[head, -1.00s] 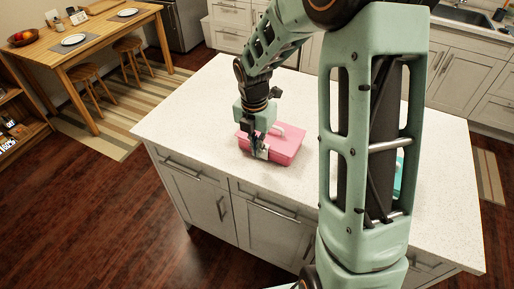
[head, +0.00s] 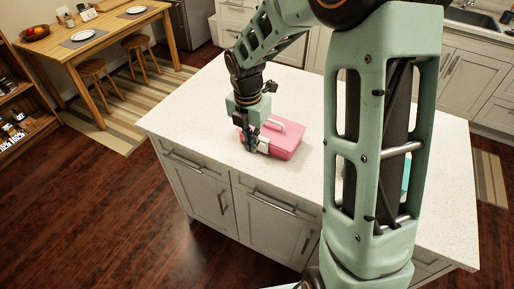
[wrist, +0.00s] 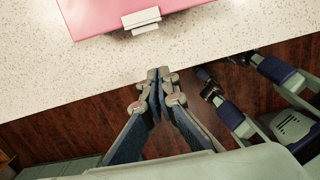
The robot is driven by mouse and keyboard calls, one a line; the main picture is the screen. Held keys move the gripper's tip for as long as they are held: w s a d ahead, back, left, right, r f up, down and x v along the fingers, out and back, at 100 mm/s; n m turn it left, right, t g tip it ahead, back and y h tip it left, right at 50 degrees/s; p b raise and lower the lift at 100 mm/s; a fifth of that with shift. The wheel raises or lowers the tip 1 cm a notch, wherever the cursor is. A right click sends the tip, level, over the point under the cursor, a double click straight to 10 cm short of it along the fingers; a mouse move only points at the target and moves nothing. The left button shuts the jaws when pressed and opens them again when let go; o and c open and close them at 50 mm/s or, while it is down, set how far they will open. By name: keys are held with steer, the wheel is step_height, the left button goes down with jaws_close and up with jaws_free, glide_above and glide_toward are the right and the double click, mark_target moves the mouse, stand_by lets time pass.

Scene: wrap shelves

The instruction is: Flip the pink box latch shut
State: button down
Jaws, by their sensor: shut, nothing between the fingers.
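The pink box (head: 288,139) with a white handle stands on the white counter, close to its front edge. In the wrist view, the box (wrist: 105,14) is at the top. Its white latch (wrist: 142,19) is on the side facing my gripper, with a small tab at its lower edge. I cannot tell for certain how far the latch is folded. My gripper (wrist: 158,75) is shut and empty, pointing at the latch side with a visible gap between its tips and the latch. In the head view, my gripper (head: 250,149) is just left of the box, partly covering its end.
The speckled counter (head: 195,118) is clear around the box. A teal object (head: 406,178) is mostly hidden behind my arm. Cabinets with handles (head: 272,206) form the counter's front. A table (head: 95,35) and stools stand at the back left.

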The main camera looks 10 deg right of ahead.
step_height(320, 180, up, 7)
steer(key=w+d, duration=0.1)
steer(key=w, duration=0.1)
steer(key=shift+w+d+r, duration=0.2)
steer(key=shift+w+d, duration=0.05)
steer(key=shift+d, duration=0.05)
